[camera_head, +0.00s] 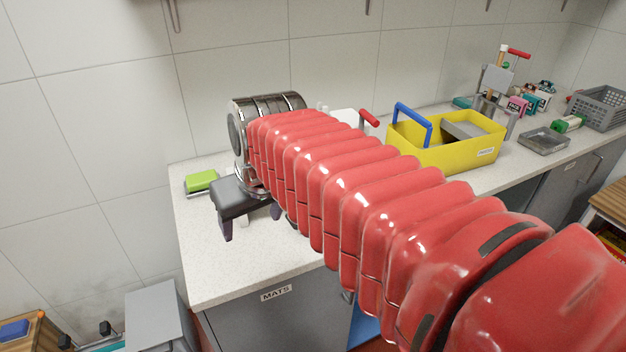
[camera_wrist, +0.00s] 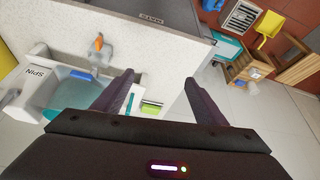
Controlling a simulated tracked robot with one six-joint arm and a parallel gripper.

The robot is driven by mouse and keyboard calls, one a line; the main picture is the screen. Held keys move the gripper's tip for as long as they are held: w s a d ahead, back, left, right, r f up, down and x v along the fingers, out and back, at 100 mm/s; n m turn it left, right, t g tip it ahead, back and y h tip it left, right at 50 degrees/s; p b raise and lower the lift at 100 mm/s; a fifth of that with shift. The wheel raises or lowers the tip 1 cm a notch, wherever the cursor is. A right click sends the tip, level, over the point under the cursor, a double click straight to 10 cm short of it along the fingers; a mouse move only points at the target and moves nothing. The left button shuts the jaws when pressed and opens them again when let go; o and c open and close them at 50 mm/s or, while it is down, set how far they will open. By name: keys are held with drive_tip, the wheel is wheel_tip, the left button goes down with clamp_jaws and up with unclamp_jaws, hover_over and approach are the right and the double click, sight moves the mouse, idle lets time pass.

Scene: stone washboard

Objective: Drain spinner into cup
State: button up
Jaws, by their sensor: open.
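The spinner (camera_wrist: 38,92), a white body marked SPIN with a bluish opening, stands at left in the wrist view. In the head view only a white part of it (camera_head: 345,116) seems to show behind my arm. My gripper (camera_head: 250,226) is open and empty at the counter's left end. In the wrist view its dark fingers (camera_wrist: 159,78) are spread, with the spinner beside the left finger and apart from it. An orange-topped piece (camera_wrist: 98,43) stands near the spinner. I cannot make out the cup for sure; my arm hides much of the counter.
A green sponge (camera_head: 201,180) lies at the counter's left end (camera_head: 188,233). A yellow bin (camera_head: 452,157) with a blue handle stands right of my arm. Farther right are a metal tray (camera_head: 543,141) and a grey basket (camera_head: 600,107). The tiled wall is close behind.

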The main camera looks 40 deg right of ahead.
drive_tip(key=w+d+r+m, duration=0.1)
drive_tip(key=w+d, duration=0.1)
drive_tip(key=d, duration=0.9)
drive_tip(key=w+d+r+m+g, duration=0.1)
drive_tip(key=w+d+r, duration=0.1)
drive_tip(key=d, duration=0.8)
drive_tip(key=shift+w+d+r+m+h, duration=0.3)
drive_tip(key=shift+w+d+h, duration=0.1)
drive_tip(key=shift+w, duration=0.3)
drive_tip(key=shift+f, duration=0.15)
drive_tip(key=x, duration=1.3)
drive_tip(key=shift+w+f, duration=0.2)
drive_tip(key=shift+f, duration=0.1)
drive_tip(key=shift+c, duration=0.2)
